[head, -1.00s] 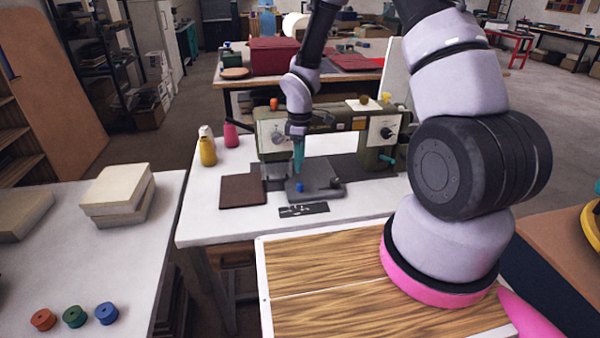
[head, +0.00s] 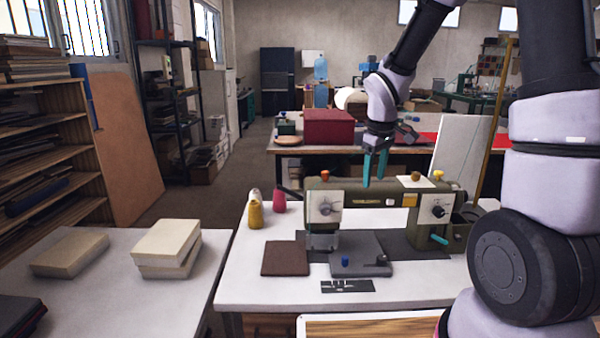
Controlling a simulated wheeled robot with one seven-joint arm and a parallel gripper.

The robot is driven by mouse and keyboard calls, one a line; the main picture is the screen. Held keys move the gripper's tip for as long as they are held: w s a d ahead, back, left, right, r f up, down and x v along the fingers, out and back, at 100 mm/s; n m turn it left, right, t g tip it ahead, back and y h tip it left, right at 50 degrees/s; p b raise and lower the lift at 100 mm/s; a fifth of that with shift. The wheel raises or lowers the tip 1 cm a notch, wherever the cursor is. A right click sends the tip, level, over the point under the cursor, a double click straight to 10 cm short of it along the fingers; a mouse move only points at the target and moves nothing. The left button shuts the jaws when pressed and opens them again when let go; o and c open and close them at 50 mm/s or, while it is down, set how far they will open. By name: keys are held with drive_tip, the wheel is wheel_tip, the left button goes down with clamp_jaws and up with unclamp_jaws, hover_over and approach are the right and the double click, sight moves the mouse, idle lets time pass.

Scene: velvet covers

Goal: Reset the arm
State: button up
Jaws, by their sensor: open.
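My gripper (head: 375,168) has two teal fingers pointing down, parted with a gap and nothing between them. It hangs in the air above the olive-green machine (head: 385,203) on the white table, in front of the dark red box behind. My arm comes in from the upper right, bent at the elbow, with its large black joint at the lower right.
The white table (head: 250,290) also bears a brown square (head: 286,258), a grey plate with a small blue knob (head: 360,258), and yellow and pink bottles (head: 279,201). Cream blocks (head: 167,248) lie on the left table. A red box (head: 328,127) stands behind.

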drive_tip(key=s+d+r+m+t+y, duration=0.1)
drive_tip(key=s+d+r+m+t, duration=0.1)
drive_tip(key=s+r+m, duration=0.3)
drive_tip(key=s+d+r+m+t+y, duration=0.1)
drive_tip(key=s+r+m, duration=0.5)
drive_tip(key=s+r, duration=0.8)
drive_tip(key=shift+s+d+r+m+t, duration=0.3)
drive_tip(key=shift+d+r+t, duration=0.25)
drive_tip(key=shift+r+t, duration=0.35)
drive_tip(key=shift+f, duration=0.15)
idle(0.8)
